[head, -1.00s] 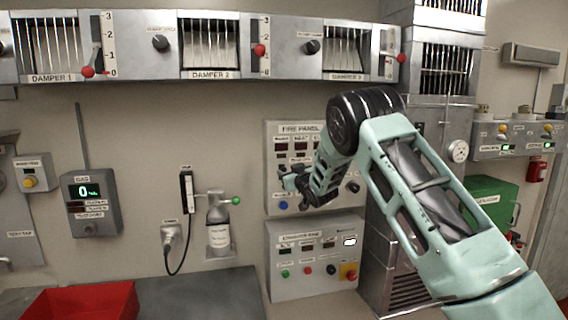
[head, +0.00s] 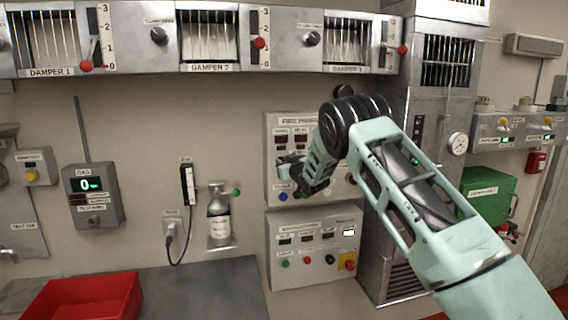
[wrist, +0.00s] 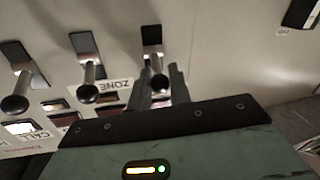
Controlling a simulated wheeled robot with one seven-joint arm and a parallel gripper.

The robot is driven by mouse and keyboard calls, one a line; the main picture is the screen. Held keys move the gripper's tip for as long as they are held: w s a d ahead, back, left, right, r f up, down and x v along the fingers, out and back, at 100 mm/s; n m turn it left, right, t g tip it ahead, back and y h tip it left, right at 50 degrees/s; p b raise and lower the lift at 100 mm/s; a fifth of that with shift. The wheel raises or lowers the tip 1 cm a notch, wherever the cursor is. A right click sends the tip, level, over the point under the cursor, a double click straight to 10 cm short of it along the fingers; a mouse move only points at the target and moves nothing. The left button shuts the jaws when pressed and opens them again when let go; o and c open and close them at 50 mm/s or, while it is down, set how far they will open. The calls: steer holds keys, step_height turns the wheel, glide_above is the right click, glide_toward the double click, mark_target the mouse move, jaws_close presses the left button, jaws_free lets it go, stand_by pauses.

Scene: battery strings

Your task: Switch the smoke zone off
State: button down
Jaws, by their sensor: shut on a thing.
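The fire panel (head: 285,119) is on the wall in the middle of the head view, partly covered by my arm. The wrist view shows three metal switch levers with black ends: a left lever (wrist: 15,103), a middle lever (wrist: 89,92) and a right lever (wrist: 154,61). A label ending in "ZONE" (wrist: 116,88) lies beside the right lever; its rest is hidden. My gripper (wrist: 163,88) is shut on the right lever's black end, which shows between its fingers. In the head view my gripper (head: 288,170) is at the panel's lower left.
Below the fire panel is a second control box (head: 312,272) with several buttons. A gas bottle (head: 219,217) and a plug with a cable are to the left. A red bin (head: 85,299) stands on the counter. The damper row (head: 130,69) runs overhead.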

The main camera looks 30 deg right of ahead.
steer(key=shift+f+b, duration=0.15)
steer(key=shift+b, duration=0.3)
steer(key=f+t+b, duration=0.1)
steer(key=b, duration=0.5)
steer(key=shift+s+f, duration=0.1)
steer(key=shift+f, duration=0.05)
step_height(320, 180, down, 3)
steer(key=n+t+b, duration=0.1)
steer(key=t+b, duration=0.1)
steer(key=b, duration=0.7)
steer(key=n+t+y+b, duration=0.1)
steer(key=t+b, duration=0.2)
steer(key=b, duration=0.6)
steer(key=n+t+b, duration=0.1)
steer(key=t+b, duration=0.2)
steer(key=b, duration=0.6)
steer(key=shift+n+y+b, duration=0.3)
steer(key=shift+t+b, duration=0.3)
steer(key=shift+b, duration=0.05)
steer(key=c, duration=1.3)
jaws_free()
steer(key=shift+c, duration=0.2)
